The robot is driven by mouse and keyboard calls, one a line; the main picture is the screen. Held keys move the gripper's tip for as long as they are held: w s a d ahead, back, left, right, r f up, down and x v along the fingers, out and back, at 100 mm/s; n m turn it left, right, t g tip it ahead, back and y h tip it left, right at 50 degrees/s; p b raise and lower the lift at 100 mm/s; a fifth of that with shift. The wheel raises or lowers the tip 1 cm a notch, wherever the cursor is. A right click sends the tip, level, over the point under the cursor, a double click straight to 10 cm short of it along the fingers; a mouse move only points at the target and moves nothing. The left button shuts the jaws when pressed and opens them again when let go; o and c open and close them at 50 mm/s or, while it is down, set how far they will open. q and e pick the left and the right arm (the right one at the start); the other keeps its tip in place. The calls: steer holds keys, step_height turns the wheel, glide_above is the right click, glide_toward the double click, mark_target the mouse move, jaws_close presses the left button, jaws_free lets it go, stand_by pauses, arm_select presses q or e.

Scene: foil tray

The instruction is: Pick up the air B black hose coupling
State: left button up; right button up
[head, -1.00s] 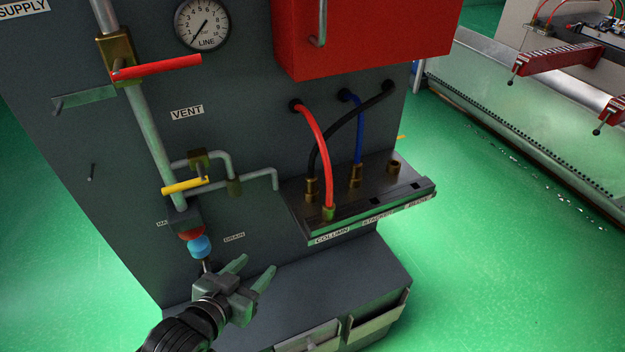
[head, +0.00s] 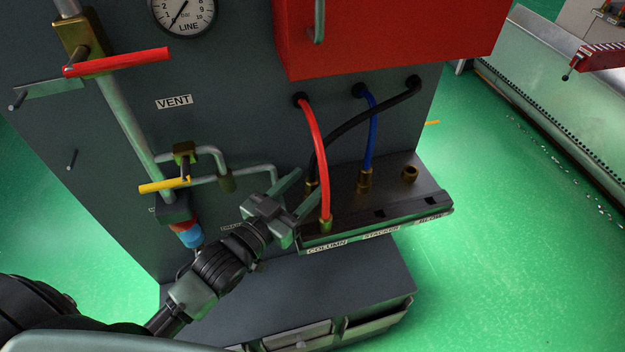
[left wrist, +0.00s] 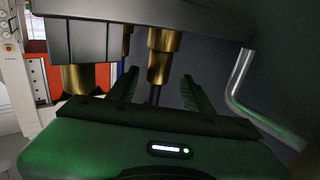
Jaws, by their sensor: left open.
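The black hose (head: 340,125) bends down from the panel to its brass coupling (head: 311,187) at the left end of the shelf. My left gripper (head: 307,190) is open and reaches in from the left, its fingertips close around this coupling. In the left wrist view, a brass coupling (left wrist: 160,60) with a dark hose shows between the two open fingers (left wrist: 160,92), just beyond or between the tips. I cannot tell whether they touch it. The fingers partly hide the coupling in the head view. My right gripper is not in view.
The red hose (head: 318,145) and its coupling (head: 326,223) stand close in front of the gripper. The blue hose coupling (head: 365,179) and an empty brass port (head: 410,173) are farther right on the shelf (head: 385,196). A grey pipe (head: 245,172) runs just behind the gripper.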

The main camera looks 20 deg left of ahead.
arm_select(q)
steer(key=p+x, duration=0.1)
steer(key=x, duration=0.2)
steer(key=shift+w+d+r, duration=0.1)
steer(key=shift+d, duration=0.15)
steer(key=shift+f+x, duration=0.2)
steer(key=shift+x, duration=0.7)
jaws_close()
step_height(320, 180, up, 10)
step_height(320, 180, up, 5)
steer(key=p, duration=0.5)
glide_above(316, 177)
steer(key=w, duration=0.2)
steer(key=shift+s+d, duration=0.1)
steer(key=shift+d, duration=0.1)
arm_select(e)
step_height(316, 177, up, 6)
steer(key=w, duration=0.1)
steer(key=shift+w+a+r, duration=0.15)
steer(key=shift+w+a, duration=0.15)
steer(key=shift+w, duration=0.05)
